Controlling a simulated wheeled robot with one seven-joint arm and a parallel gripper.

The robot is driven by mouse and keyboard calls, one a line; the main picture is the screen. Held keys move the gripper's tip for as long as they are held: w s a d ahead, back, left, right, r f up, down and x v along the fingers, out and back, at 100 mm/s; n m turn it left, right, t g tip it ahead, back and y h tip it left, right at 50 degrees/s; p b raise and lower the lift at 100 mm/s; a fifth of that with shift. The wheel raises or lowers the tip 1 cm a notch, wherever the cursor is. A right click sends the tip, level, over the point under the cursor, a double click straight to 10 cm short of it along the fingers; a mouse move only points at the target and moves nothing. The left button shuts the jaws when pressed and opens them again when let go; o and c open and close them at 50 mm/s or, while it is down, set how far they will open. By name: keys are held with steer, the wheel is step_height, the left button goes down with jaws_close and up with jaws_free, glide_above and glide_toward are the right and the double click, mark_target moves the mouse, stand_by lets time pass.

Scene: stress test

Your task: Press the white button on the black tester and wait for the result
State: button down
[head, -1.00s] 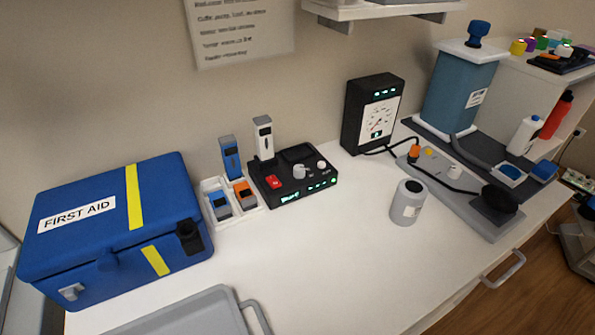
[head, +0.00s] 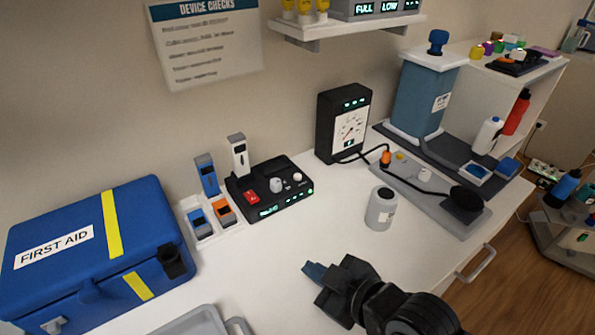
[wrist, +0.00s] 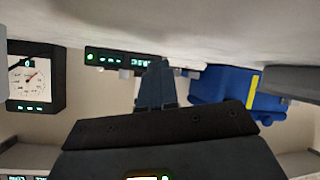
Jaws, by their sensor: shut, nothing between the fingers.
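The low black tester (head: 265,210) sits on the white counter in the head view. It has a red switch (head: 251,196), a pale grey knob (head: 276,185), a small white button (head: 297,177) at its right, and green lit readouts along its front that I cannot read. A white handheld device (head: 238,150) stands upright at its back left. The tester's lit front (wrist: 108,58) also shows in the wrist view, which is upside down. My gripper (head: 312,270) is shut and empty, above the counter in front of the tester, apart from it. Its fingers (wrist: 153,85) show in the wrist view.
A black gauge box (head: 328,120) stands behind right of the tester, cabled to a grey board (head: 425,203). A grey jar (head: 381,209) stands right of the tester. A white holder (head: 204,236) and blue first aid box (head: 85,240) are left. Counter before the tester is clear.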

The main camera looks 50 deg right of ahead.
steer(key=w+d+r, duration=0.1)
steer(key=w+d, duration=0.1)
steer(key=w, duration=0.1)
steer(key=w+d+r+n+p, duration=0.1)
steer(key=w+d, duration=0.1)
steer(key=w, duration=0.2)
steer(key=w+d+r+n+g, duration=0.1)
steer(key=w+d+r, duration=0.1)
steer(key=w+d, duration=0.1)
steer(key=shift+w+r, duration=0.1)
steer(key=shift+w, duration=0.35)
steer(key=w+d+r+n+p, duration=0.1)
steer(key=w+d+r+n, duration=0.1)
steer(key=w+d+r, duration=0.2)
step_height(320, 180, up, 6)
steer(key=n+g+y, duration=0.1)
steer(key=n+g, duration=0.1)
glide_above(300, 179)
steer(key=shift+r+p, duration=0.1)
steer(key=shift+p, duration=0.3)
steer(key=shift+f+b, duration=2.35)
steer(key=shift+f, duration=2.05)
steer(key=shift+f, duration=0.1)
steer(key=shift+f, duration=0.3)
